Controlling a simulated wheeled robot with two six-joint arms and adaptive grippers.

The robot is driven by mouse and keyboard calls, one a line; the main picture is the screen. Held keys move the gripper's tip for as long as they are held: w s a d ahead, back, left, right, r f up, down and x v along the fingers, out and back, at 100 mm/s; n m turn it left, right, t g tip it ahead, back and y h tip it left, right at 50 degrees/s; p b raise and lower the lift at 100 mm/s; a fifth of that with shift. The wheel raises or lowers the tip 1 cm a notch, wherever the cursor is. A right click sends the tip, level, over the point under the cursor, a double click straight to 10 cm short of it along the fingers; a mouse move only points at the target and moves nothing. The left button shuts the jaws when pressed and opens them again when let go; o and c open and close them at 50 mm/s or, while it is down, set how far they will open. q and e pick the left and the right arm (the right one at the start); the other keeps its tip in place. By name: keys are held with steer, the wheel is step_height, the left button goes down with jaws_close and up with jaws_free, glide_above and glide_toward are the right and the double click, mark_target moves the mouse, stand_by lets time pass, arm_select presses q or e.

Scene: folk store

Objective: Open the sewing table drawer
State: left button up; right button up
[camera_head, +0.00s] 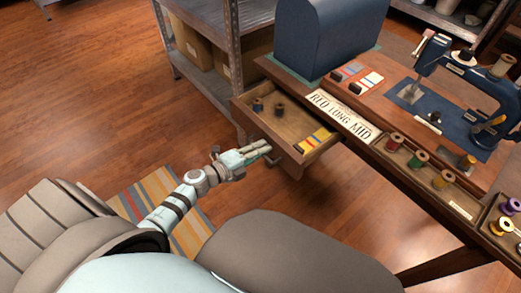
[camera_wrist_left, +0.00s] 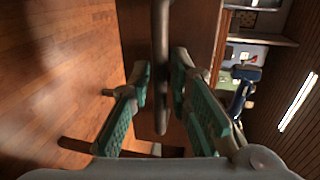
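The sewing table (camera_head: 385,172) stands at the right in the head view. Its wooden drawer (camera_head: 291,157) is pulled out toward me; dark spools (camera_head: 279,109) and yellow, blue and red items (camera_head: 313,140) lie inside. My left gripper (camera_head: 262,150) is at the drawer front. In the left wrist view a dark upright bar, the drawer handle (camera_wrist_left: 161,50), runs between the teal fingers of my left gripper (camera_wrist_left: 160,85). The fingertips close in on both sides of the handle and appear to hold it. My right gripper is not in view.
A blue sewing machine (camera_head: 482,78), a blue cover (camera_head: 328,38) and thread spools (camera_head: 420,158) stand on the tabletop. A metal shelf (camera_head: 234,45) with cardboard boxes stands behind the drawer. A striped rug (camera_head: 160,190) lies near my left arm. Wooden floor is clear at the left.

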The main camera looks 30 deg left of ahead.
arm_select(q)
steer(key=shift+s, duration=0.1)
steer(key=v, duration=1.1)
steer(key=shift+s, duration=0.4)
steer(key=shift+a+r, duration=0.1)
